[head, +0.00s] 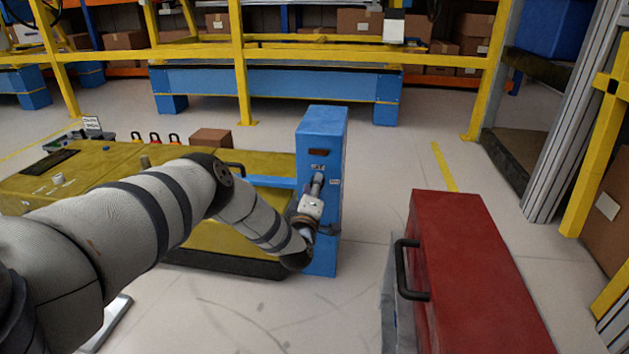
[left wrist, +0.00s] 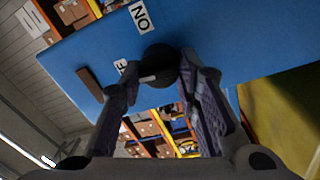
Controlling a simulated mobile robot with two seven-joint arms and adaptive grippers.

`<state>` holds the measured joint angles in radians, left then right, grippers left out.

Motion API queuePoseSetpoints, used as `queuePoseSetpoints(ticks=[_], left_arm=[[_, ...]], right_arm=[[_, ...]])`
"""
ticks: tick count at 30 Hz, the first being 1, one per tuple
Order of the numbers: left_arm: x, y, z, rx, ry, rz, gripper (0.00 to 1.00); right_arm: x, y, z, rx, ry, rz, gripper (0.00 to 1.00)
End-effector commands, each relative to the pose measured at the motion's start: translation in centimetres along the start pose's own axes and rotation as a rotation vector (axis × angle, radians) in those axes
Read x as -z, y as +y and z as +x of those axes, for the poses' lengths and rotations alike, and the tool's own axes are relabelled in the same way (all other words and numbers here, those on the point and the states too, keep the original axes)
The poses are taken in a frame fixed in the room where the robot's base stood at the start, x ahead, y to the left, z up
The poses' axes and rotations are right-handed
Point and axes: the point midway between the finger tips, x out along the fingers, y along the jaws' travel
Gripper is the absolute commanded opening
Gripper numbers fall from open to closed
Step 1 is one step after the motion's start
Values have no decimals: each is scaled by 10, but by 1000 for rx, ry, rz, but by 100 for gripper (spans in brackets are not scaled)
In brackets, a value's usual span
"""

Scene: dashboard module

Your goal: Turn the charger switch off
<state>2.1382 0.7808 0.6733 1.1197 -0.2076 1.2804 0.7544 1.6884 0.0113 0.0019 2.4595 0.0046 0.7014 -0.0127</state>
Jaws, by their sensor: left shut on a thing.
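The blue charger post (head: 323,122) stands upright at the centre of the head view. Its front panel (left wrist: 195,30) fills much of the left wrist view. A dark round switch knob (left wrist: 160,58) is on this panel, with a pale mark near its lower edge. An ON label (left wrist: 140,16) is close beside it, and a second label (left wrist: 122,67), partly hidden with an F readable, is on its left. My left gripper (left wrist: 170,80) has its fingers on both sides of the knob and is shut on it; it also shows in the head view (head: 318,184). My right gripper is out of view.
A yellow vehicle-like machine (head: 115,165) stands left of the post, behind my left arm. A red cabinet (head: 475,260) with a black handle (head: 402,270) is at the right front. A yellow rail (head: 400,57) runs across the back. Open floor lies between post and cabinet.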

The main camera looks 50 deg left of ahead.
Motion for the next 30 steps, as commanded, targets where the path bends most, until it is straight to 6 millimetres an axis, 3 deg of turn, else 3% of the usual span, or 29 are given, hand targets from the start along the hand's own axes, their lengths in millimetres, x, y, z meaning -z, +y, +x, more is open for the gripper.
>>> queuePoseSetpoints(ticks=[10, 26, 27, 29, 30], left_arm=[[-3, -1, -1, 4, 0, -124, 2], [-3, 0, -1, 4, 0, -145, 2], [-3, 0, -1, 4, 0, -145, 34], [-3, 0, -1, 3, 1, -145, 48], [-3, 0, -1, 3, 1, -144, 50]], right_arm=[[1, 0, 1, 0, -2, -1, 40], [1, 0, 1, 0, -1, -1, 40], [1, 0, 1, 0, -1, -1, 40], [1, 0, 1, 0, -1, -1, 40], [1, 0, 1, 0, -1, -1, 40]])
